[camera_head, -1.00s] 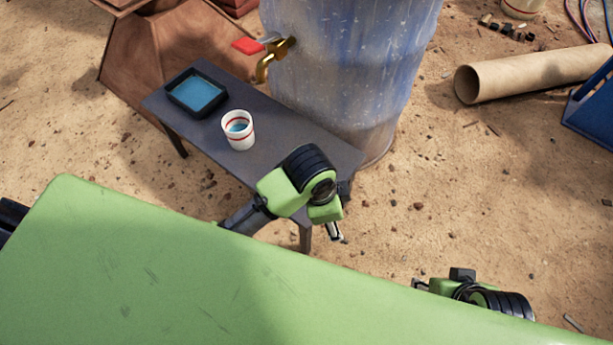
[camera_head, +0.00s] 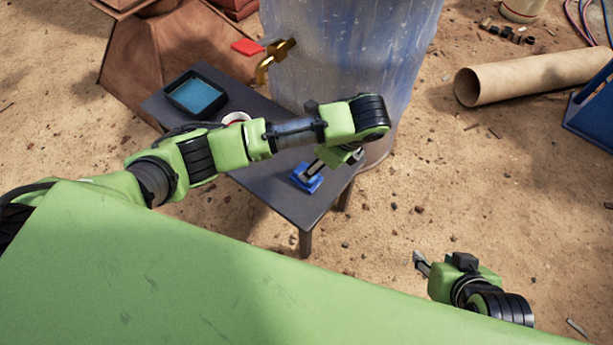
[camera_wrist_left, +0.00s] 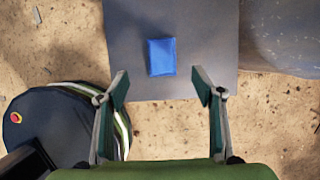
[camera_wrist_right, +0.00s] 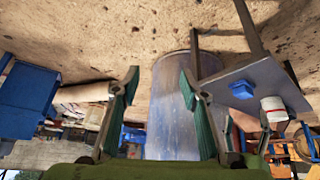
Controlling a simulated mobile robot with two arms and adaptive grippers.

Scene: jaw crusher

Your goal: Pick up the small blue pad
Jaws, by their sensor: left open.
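The small blue pad (camera_head: 306,178) lies on the dark table near its front right end. In the left wrist view the pad (camera_wrist_left: 161,57) shows whole, just beyond and between the open fingertips. My left gripper (camera_wrist_left: 160,80) is open and empty. In the head view my left arm crosses above the table, and the left gripper (camera_head: 316,166) points down at the pad, partly hiding it. My right gripper (camera_head: 421,263) is out over the sand at the lower right, away from the table. In the right wrist view it (camera_wrist_right: 160,77) is open and empty; the pad (camera_wrist_right: 242,90) shows too.
On the table (camera_head: 290,206) stand a black tray with blue inside (camera_head: 196,94) and a white cup (camera_head: 236,118), mostly hidden by my left arm. A large barrel (camera_head: 345,60) with a brass tap (camera_head: 272,62) stands close behind. A cardboard tube (camera_head: 530,75) lies at the right.

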